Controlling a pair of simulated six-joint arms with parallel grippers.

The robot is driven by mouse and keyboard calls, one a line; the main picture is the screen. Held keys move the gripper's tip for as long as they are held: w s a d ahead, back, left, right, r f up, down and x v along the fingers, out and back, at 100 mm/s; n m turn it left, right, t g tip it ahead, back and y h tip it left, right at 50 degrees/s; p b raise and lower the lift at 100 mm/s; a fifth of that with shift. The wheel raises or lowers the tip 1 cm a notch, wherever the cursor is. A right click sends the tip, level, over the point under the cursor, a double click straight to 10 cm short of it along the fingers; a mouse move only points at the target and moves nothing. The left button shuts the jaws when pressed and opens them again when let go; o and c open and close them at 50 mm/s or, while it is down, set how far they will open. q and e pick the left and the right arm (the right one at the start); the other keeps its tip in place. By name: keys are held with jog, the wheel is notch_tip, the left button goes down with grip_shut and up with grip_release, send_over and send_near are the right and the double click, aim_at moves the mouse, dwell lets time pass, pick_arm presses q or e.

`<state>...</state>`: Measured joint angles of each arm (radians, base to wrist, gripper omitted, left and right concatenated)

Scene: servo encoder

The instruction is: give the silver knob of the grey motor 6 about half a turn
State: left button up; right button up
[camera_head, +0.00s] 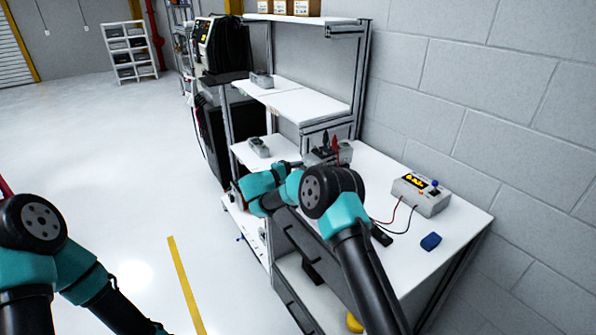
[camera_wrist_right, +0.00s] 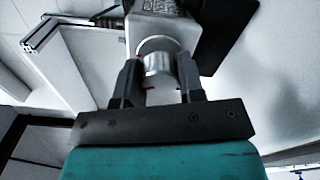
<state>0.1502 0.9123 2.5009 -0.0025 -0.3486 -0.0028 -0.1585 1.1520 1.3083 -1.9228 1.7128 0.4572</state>
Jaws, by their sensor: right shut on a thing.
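In the right wrist view my right gripper (camera_wrist_right: 159,72) has one dark finger on each side of a silver knob (camera_wrist_right: 158,62) and is shut on it. The knob sticks out from a grey motor (camera_wrist_right: 165,28), whose face carries a dark printed pattern. A bright curved edge shows just behind the knob. In the head view my right arm reaches over the white bench and hides the gripper's fingers and the knob. My left arm shows at the lower left of the head view, but its gripper is out of the picture. The motor's number is not readable.
A blue object (camera_head: 431,242) lies near the front edge. Grey devices sit on the shelf (camera_head: 262,80) and lower ledge (camera_head: 259,147). Open floor lies left.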

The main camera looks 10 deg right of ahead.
jog(key=n, duration=0.3)
jog(key=shift+n, duration=2.2)
jog(key=o, duration=0.9)
jog(key=shift+a, duration=0.1)
jog(key=v, duration=1.7)
jog(key=shift+a+f, duration=0.1)
jog(key=shift+a, duration=0.05)
